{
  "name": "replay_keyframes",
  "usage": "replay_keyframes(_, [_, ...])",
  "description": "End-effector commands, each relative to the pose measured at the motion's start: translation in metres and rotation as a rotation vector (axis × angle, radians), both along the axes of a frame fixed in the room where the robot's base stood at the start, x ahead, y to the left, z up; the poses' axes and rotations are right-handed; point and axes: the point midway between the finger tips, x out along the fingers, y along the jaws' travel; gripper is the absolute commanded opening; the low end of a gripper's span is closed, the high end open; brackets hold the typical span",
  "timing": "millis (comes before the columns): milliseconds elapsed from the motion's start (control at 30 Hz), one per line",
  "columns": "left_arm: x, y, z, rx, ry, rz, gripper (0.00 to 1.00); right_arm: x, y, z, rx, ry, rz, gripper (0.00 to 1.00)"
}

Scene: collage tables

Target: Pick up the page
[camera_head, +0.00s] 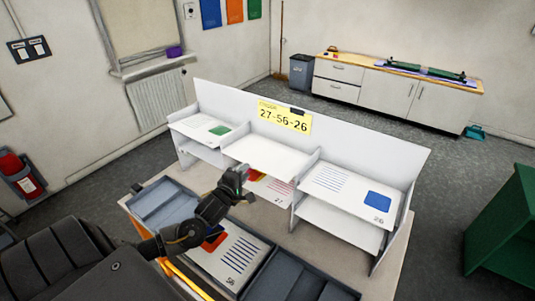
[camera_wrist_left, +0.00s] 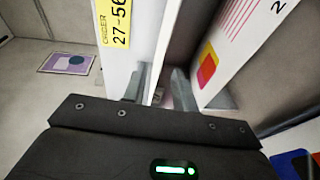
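A page with red lines and a red-and-yellow square (camera_head: 281,191) lies in the middle bay of the white shelf unit, below its upper board. It also shows at the right of the left wrist view (camera_wrist_left: 222,52), partly cut off. My left gripper (camera_head: 241,174) is at the front of that bay, over the page's near left part. In the left wrist view its two fingers (camera_wrist_left: 158,90) stand apart beside the page, with no page visible between them. Whether they touch the page is unclear. My right gripper is out of view.
The white shelf unit (camera_head: 347,217) holds a green-marked page (camera_head: 205,127) and a blue-marked page (camera_head: 340,186). A yellow sign (camera_head: 284,116) reads 27-56-26. Another page (camera_head: 229,258) lies between grey trays (camera_head: 295,280) in front. The upper middle board (camera_head: 265,155) is bare.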

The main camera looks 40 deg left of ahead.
Motion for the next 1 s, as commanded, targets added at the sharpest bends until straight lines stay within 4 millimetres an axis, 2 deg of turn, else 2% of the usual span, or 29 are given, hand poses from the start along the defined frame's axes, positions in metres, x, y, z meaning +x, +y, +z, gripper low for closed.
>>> replay_keyframes(133, [0.012,0.002,0.001,0.001,0.0,0.0,0.28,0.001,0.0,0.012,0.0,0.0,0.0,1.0])
replay_keyframes(400, [0.044,0.009,-0.007,0.0,-0.001,0.0,0.28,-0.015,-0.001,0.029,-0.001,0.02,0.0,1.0])
replay_keyframes(733, [0.05,0.01,-0.011,0.0,-0.001,-0.001,0.28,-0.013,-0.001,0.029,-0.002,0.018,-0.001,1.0])
replay_keyframes(933, [0.05,0.01,-0.011,0.0,-0.001,-0.001,0.03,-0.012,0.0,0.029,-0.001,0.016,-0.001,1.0])
replay_keyframes(1000, [0.05,0.01,-0.011,0.0,-0.001,-0.001,0.0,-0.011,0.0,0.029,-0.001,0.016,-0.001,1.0])
